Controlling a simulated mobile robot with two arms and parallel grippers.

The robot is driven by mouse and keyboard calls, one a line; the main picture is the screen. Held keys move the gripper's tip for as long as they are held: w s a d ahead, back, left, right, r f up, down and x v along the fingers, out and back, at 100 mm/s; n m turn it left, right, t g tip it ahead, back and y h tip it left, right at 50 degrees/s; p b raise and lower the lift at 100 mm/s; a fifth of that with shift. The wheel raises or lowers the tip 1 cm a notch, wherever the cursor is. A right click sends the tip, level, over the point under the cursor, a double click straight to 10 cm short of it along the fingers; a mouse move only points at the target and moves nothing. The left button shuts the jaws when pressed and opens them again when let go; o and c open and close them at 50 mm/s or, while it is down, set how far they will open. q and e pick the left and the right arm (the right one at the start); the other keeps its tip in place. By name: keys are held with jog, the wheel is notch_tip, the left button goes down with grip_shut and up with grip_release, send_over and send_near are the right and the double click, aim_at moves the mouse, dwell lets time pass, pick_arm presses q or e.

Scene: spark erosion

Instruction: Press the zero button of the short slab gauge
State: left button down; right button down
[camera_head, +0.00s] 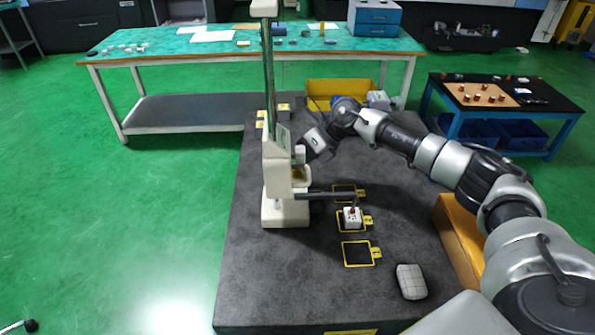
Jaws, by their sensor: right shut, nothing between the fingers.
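A cream gauge (285,207) stands upright on the dark slab table (265,285), with a tall grey column and a dark horizontal arm pointing right. It is the only gauge I can make out. Its carriage carries a small panel (283,138); the zero button is too small to tell. My right arm reaches in from the right over the slab. My right gripper (301,158) is shut and empty, close beside the carriage's right side; I cannot tell whether it touches. My left gripper is not in view.
A white block (352,217) with a red top stands in a yellow-outlined square under the gauge's arm. A pale tiled block (411,281) lies at front right. A yellow bin (341,90) stands behind. The slab's front left is clear.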

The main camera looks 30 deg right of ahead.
jog(key=shift+f, duration=0.1)
jog(key=shift+f+b, duration=0.4)
jog(key=shift+r, duration=0.1)
dwell(0.3)
jog(key=shift+r+p, duration=0.3)
jog(key=shift+r, duration=0.1)
jog(key=shift+r+p, duration=1.9)
jog(key=shift+r, duration=1.1)
